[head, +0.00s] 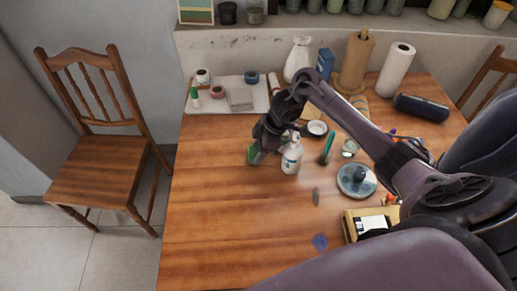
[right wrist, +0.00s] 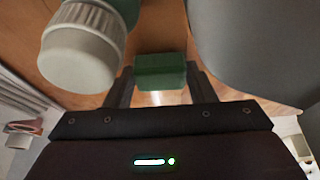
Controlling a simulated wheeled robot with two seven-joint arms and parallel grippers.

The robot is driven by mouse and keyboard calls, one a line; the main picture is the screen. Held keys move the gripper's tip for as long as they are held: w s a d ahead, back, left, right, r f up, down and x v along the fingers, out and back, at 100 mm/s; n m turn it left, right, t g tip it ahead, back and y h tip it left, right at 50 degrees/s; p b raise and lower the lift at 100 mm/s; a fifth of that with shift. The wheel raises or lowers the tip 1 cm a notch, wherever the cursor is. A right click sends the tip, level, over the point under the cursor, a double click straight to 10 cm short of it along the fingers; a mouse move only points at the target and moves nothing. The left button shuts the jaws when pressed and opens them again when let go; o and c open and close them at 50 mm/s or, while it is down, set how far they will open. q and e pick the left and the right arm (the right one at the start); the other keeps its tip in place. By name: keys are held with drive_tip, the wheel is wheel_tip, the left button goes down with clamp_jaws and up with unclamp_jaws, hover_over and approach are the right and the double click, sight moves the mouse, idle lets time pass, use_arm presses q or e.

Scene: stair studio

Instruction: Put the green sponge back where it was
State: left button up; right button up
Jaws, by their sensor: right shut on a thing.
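The green sponge (head: 252,155) is a small green block at the tip of my right gripper (head: 259,153) in the head view. In the right wrist view the sponge (right wrist: 160,72) sits between the two dark fingers of my right gripper (right wrist: 160,82), which is shut on it. The gripper points down over the left half of the wooden table. I cannot tell whether the sponge touches the tabletop. My left gripper is not in view.
A white bottle (head: 291,158) stands close right of my right gripper. Behind it lies a white tray (head: 205,106) with tape rolls and a grey block. A round teal dish (head: 356,180) and a yellow box (head: 352,228) are further right. The table's front left (head: 215,220) is clear.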

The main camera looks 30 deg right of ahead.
drive_tip(key=shift+f, duration=0.2)
drive_tip(key=o, duration=0.9)
drive_tip(key=p+v, duration=0.2)
drive_tip(key=v, duration=1)
drive_tip(key=shift+r+p, duration=0.3)
drive_tip(key=shift+p, duration=0.1)
drive_tip(key=shift+a, duration=0.1)
